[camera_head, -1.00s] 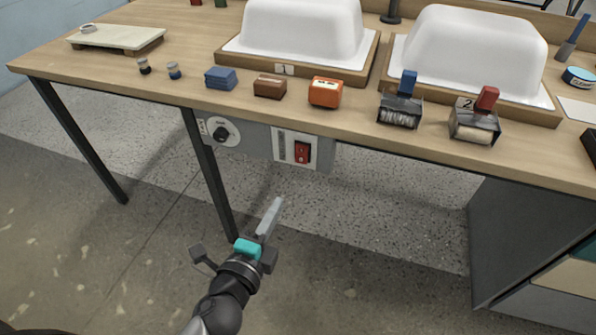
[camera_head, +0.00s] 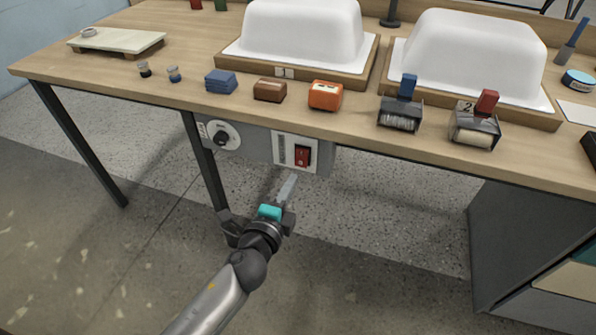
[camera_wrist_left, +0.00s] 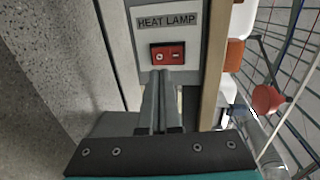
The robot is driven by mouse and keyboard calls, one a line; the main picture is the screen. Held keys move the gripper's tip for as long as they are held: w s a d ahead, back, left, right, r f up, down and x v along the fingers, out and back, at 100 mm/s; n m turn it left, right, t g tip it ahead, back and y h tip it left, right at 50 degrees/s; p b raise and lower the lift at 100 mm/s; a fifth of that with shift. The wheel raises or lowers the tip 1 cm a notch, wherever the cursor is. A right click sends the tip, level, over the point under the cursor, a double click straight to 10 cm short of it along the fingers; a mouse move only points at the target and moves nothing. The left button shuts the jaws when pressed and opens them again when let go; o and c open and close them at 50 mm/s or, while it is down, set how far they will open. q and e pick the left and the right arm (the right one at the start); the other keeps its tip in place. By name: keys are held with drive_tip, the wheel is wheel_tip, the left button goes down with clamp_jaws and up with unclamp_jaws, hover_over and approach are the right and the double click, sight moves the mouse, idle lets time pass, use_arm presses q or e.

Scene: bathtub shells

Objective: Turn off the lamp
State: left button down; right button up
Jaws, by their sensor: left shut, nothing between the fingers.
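A red rocker switch (camera_head: 302,155) sits on a pale plate on the grey panel under the table's front edge. In the left wrist view the plate reads "HEAT LAMP", and the red switch (camera_wrist_left: 168,54) lies just beyond the fingertips. My left gripper (camera_head: 289,180) is shut and empty, its fingers pointing up at the switch from below. In the left wrist view the left gripper's fingers (camera_wrist_left: 162,78) lie together near the switch's lower edge; I cannot tell whether they touch it. The lamp itself cannot be made out. My right gripper is not in view.
A round dark knob (camera_head: 222,137) is on the same panel, left of the switch. The wooden table (camera_head: 190,95) carries white tub shells (camera_head: 300,35), an orange block (camera_head: 325,95) and rollers (camera_head: 402,112) above the panel. A table leg (camera_head: 206,170) stands left of my gripper.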

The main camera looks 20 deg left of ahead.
sight(302, 164)
use_arm(q)
drive_tip(key=w, duration=0.3)
drive_tip(key=shift+w+f+b, duration=0.25)
drive_tip(key=shift+f+b, duration=0.05)
drive_tip(key=shift+b, duration=0.05)
drive_tip(key=shift+w+f, duration=0.1)
drive_tip(key=shift+w, duration=0.65)
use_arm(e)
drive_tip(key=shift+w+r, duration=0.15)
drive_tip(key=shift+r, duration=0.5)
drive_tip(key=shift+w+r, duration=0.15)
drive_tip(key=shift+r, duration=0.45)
